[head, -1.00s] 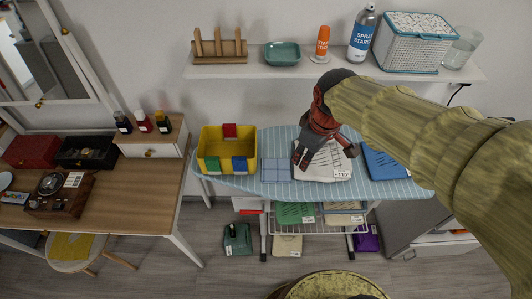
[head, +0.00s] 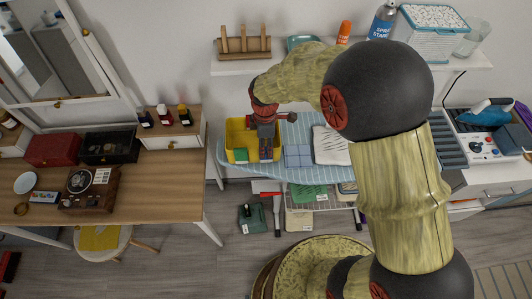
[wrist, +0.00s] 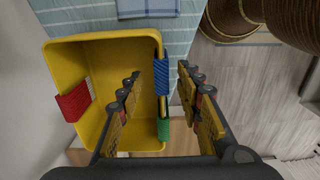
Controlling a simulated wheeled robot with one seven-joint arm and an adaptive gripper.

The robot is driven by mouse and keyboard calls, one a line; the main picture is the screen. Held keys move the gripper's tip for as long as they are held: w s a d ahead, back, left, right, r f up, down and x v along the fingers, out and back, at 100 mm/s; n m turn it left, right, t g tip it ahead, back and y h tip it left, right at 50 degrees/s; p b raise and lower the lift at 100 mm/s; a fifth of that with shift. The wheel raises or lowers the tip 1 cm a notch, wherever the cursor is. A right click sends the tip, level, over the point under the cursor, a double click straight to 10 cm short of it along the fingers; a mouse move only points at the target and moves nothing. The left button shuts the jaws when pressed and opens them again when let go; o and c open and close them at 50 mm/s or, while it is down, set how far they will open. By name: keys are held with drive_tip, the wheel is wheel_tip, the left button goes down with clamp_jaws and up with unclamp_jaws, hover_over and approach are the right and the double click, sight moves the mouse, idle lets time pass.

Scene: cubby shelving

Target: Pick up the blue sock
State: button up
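A yellow bin (head: 234,133) stands on the ironing board, with small folded cloths hung over its rim. In the wrist view the blue sock (wrist: 161,74) hangs over the right wall of the bin (wrist: 98,40). Next to it on that wall is a green cloth (wrist: 164,129); a red one (wrist: 73,102) hangs on the opposite wall. My gripper (wrist: 158,75) is open and empty, one finger on the bin's inner side, one outside, the blue sock between them in view. Their height gap is unclear. In the head view my gripper (head: 266,150) hides the blue sock; the green cloth (head: 240,155) shows.
The striped ironing board (head: 228,163) carries a blue checked cloth (head: 298,156) and a white cloth (head: 330,146) right of the bin. A wall shelf (head: 225,68) with a wooden rack (head: 244,46) is above. A wooden desk (head: 150,200) stands at left.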

wheel_tip(320, 180, down, 4)
drive_tip(key=shift+s+d+r, duration=0.1)
drive_tip(key=shift+d+r, duration=0.05)
drive_tip(key=shift+r, duration=0.05)
drive_tip(key=c, duration=0.3)
clamp_jaws()
